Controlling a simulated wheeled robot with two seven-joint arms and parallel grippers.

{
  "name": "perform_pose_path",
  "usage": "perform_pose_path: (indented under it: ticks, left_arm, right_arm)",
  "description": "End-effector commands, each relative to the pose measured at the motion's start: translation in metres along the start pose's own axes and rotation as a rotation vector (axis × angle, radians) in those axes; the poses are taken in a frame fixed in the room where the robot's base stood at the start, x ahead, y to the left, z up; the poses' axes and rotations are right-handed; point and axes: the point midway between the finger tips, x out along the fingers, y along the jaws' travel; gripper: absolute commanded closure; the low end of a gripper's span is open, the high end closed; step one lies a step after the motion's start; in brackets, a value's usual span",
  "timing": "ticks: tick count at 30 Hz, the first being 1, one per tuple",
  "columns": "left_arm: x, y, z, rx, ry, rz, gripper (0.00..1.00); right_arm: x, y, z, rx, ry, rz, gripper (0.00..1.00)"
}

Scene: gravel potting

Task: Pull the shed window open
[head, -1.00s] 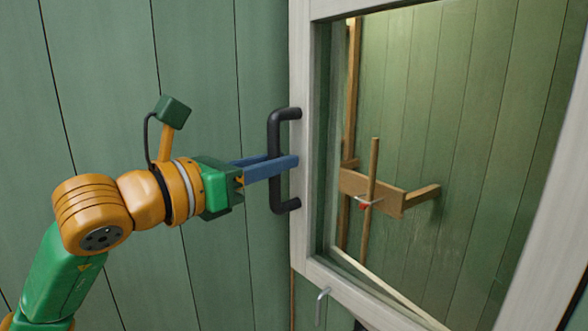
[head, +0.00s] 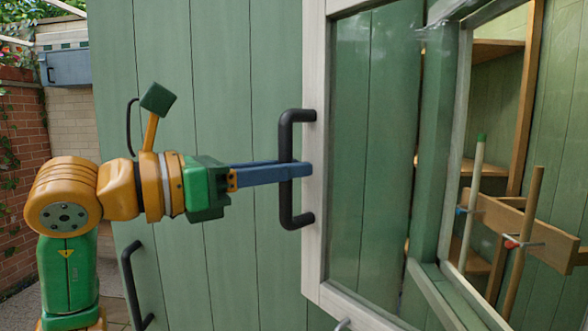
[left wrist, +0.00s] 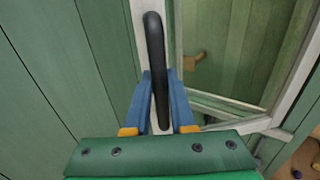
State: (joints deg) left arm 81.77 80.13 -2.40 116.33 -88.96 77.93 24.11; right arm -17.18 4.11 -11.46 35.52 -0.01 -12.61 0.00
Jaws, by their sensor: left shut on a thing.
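The shed window is a white-framed glazed sash (head: 313,210) standing swung out from the green wall, with a gap to the inside at its right. A black bar handle (head: 285,135) is on the sash's left edge; it also shows in the left wrist view (left wrist: 155,45). My left gripper (head: 298,171) has its blue fingers shut on the upright bar of the handle, about midway along it. In the left wrist view the two fingers (left wrist: 160,100) lie on either side of the bar. My right gripper is not in view.
A second black handle (head: 132,285) is on the green plank wall (head: 185,80) at lower left. Inside are shelves (head: 497,50) and a wooden rack (head: 490,210) with sticks. A brick wall (head: 25,150) and a blue-grey box (head: 68,67) stand at far left.

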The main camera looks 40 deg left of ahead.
Motion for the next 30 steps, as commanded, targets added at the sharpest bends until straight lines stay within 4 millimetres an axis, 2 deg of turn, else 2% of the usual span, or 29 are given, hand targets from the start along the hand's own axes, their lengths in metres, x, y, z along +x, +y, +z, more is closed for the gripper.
perform_pose_path:
  ticks: [14,15,18,26,30]
  left_arm:
    - [-0.004,-0.002,0.000,0.000,0.001,-0.002,1.00]
    - [-0.004,-0.002,0.000,0.000,0.001,-0.002,0.75]
    - [-0.003,-0.002,0.000,0.000,0.001,-0.002,0.48]
    - [-0.004,-0.002,0.000,0.000,0.001,-0.001,0.48]
    - [-0.020,-0.001,-0.002,-0.001,-0.002,0.002,0.48]
  right_arm:
    - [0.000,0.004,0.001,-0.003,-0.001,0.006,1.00]
    - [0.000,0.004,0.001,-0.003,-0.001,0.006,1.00]
    - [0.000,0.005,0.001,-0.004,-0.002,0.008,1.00]
    - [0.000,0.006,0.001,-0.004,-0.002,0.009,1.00]
    - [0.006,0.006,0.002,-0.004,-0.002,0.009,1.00]
